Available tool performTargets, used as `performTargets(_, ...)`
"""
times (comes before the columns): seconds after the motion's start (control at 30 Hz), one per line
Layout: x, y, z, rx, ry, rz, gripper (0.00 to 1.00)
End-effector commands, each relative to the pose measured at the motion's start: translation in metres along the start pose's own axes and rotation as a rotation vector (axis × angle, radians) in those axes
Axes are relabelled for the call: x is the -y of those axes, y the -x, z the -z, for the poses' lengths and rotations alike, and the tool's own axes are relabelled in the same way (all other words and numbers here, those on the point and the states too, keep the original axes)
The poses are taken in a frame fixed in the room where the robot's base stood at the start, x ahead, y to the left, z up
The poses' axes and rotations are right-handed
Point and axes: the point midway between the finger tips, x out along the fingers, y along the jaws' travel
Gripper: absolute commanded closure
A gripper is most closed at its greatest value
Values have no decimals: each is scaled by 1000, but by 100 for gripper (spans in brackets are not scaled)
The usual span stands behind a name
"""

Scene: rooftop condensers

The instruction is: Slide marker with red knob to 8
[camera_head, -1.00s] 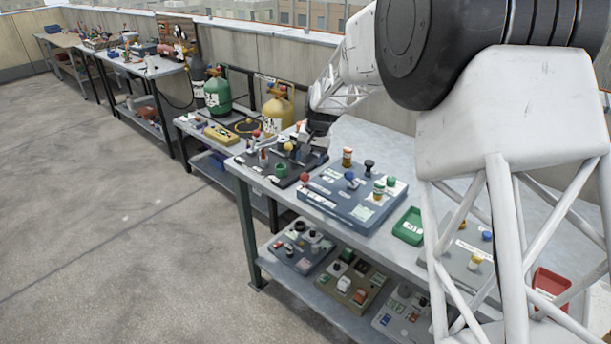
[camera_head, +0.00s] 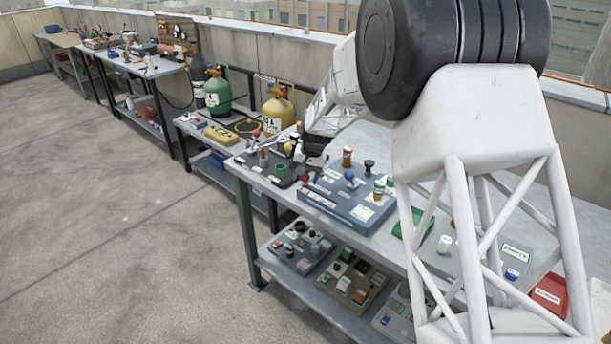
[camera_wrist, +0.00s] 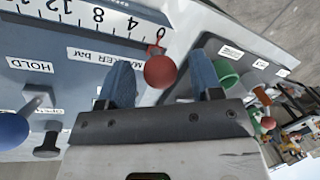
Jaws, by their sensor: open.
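The marker's red knob (camera_wrist: 161,71) stands at the 0 end of a printed scale (camera_wrist: 95,18) in the wrist view. The scale shows 0, 4, 8 and 12, and the 8 lies to the left of the knob. A label (camera_wrist: 92,57) reading MARKER bar sits beside it. My gripper (camera_wrist: 163,82) is open, with one blue finger on each side of the knob and a gap visible on both sides. In the head view my gripper (camera_head: 309,162) is low over the left end of the blue-grey panel (camera_head: 330,204); contact cannot be told.
The panel also carries a blue knob (camera_wrist: 12,129), a black knob (camera_wrist: 47,146) and a HOLD label (camera_wrist: 30,65). A dark board with a green ring (camera_wrist: 225,75) and several small parts lies close by on the right. A green tray (camera_head: 407,228) stands beyond the panel.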

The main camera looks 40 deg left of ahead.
Motion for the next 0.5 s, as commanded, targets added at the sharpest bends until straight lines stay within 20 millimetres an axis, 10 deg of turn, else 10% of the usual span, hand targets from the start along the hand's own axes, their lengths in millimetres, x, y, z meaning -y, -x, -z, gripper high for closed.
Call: performTargets(0.5, 0, 0, 0, 0, 0, 0, 100)
